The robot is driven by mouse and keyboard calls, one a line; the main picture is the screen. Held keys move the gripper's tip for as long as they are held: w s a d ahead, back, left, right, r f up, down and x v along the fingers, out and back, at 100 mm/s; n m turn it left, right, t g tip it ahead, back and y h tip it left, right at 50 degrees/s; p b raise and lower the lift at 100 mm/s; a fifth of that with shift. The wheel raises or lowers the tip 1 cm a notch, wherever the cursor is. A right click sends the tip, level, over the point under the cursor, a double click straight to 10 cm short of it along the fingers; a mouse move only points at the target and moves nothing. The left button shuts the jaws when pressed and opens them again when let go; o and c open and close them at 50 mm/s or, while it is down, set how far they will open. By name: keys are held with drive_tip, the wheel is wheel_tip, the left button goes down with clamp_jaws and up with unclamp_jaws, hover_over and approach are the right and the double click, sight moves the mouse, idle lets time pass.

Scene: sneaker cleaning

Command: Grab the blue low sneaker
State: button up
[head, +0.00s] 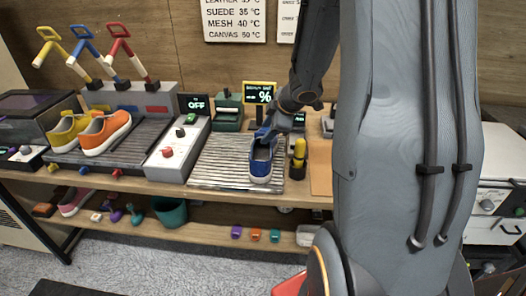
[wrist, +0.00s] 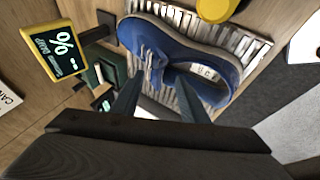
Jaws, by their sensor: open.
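A yellow-and-black bottle-like object (head: 299,158) stands close to the sneaker's right. The ridged rack (head: 215,165) has free room left of the sneaker. A display with a % sign (head: 260,94) stands behind. Yellow (head: 66,130) and orange (head: 106,132) sneakers sit on the left rack.

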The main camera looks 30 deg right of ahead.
sight(263, 135)
drive_tip(key=b+x, duration=0.1)
drive_tip(key=x, duration=0.3)
drive_tip(key=shift+w+d+f, duration=0.15)
drive_tip(key=shift+w+f, duration=0.15)
clamp_jaws()
